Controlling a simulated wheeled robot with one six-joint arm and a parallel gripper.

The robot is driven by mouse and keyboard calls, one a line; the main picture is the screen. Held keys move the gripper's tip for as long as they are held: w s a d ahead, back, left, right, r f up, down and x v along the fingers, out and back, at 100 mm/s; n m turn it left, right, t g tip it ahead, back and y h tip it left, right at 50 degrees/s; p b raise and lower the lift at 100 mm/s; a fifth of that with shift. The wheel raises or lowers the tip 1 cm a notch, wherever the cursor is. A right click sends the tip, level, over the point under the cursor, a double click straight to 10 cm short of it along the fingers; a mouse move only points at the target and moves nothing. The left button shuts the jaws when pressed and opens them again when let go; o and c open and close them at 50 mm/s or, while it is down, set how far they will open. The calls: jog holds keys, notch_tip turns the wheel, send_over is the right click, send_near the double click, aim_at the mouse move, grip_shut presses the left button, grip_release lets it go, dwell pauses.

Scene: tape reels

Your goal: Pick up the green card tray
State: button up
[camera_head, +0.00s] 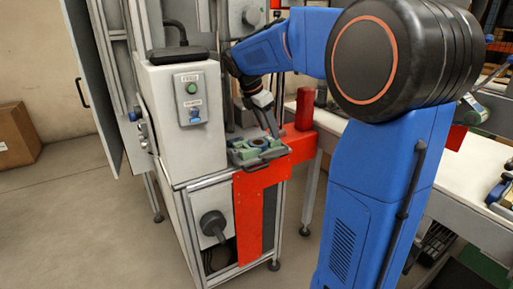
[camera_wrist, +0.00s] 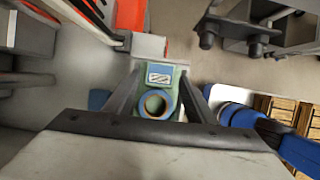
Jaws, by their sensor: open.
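The green card tray (camera_wrist: 172,103) lies between my fingers in the wrist view. It carries a blue-rimmed ring (camera_wrist: 155,104) and a small card with a blue and white picture (camera_wrist: 160,75). In the head view the tray (camera_head: 243,155) sits on a ledge at the front of the grey machine. My gripper (camera_wrist: 160,78) is open, with one finger on each side of the tray. In the head view my gripper (camera_head: 270,132) points down just above the tray's right part. I cannot tell whether the fingers touch it.
The grey machine (camera_head: 181,110) with a green and a blue button stands left of the tray. A red upright block (camera_head: 304,108) stands close on the right. A white table (camera_head: 470,175) is farther right. Open floor (camera_head: 70,220) lies at left.

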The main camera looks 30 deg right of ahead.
aim_at(271, 138)
jog(key=shift+x, duration=1.95)
jog(key=shift+c, duration=0.3)
jog(key=c, duration=0.9)
